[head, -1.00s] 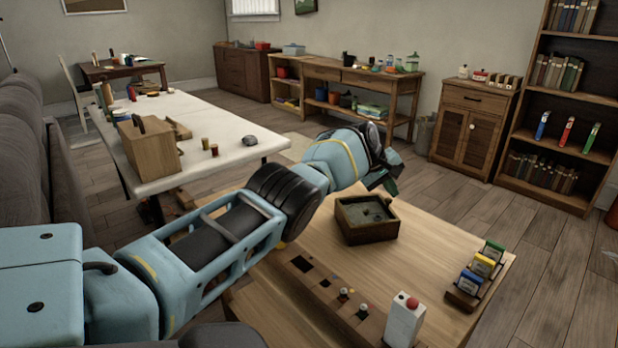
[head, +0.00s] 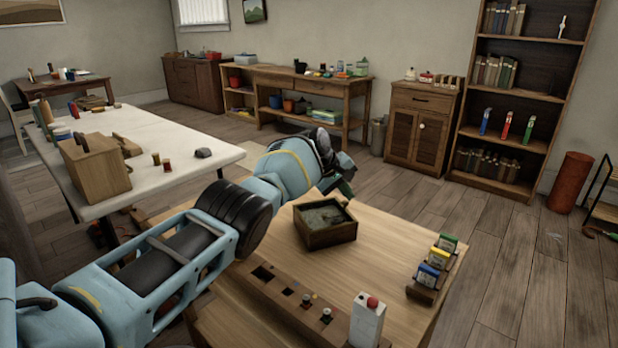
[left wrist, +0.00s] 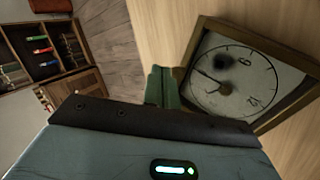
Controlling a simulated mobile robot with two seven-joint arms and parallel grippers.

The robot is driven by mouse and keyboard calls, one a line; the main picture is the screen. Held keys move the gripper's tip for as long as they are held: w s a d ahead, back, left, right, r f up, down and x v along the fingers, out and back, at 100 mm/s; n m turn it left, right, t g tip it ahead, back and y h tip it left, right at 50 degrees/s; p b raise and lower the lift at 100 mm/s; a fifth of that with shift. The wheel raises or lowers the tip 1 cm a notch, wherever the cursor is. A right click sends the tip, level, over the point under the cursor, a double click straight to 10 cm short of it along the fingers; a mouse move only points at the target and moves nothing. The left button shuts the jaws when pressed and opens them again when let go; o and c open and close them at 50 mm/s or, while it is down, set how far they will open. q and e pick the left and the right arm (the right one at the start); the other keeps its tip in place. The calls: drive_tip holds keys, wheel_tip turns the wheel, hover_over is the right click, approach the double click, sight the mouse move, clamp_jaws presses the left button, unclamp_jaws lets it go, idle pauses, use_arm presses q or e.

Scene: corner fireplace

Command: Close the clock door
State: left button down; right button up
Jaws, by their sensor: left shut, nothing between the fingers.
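The clock (head: 312,240) is a square wooden box lying face up on the light wooden table. In the left wrist view its wooden frame (left wrist: 287,48) surrounds a pale round dial (left wrist: 240,92) with dark numerals and a hand. I cannot make out a separate door edge or its angle. My left gripper (head: 346,190) is just beyond the clock's far side in the head view. In the left wrist view its green fingers (left wrist: 160,86) are together and empty, close beside the clock frame; contact is unclear. My right gripper is not in view.
On the same table are a slotted wooden block (head: 285,290), a white box with a red button (head: 367,322) and a rack of coloured boxes (head: 424,289). A white table (head: 205,135) stands to the left. The tabletop right of the clock is clear.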

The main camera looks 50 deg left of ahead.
sight(336, 212)
use_arm(q)
drive_tip(key=p+v, duration=0.4)
drive_tip(key=v, duration=0.3)
idle(0.3)
drive_tip(key=shift+r, duration=0.15)
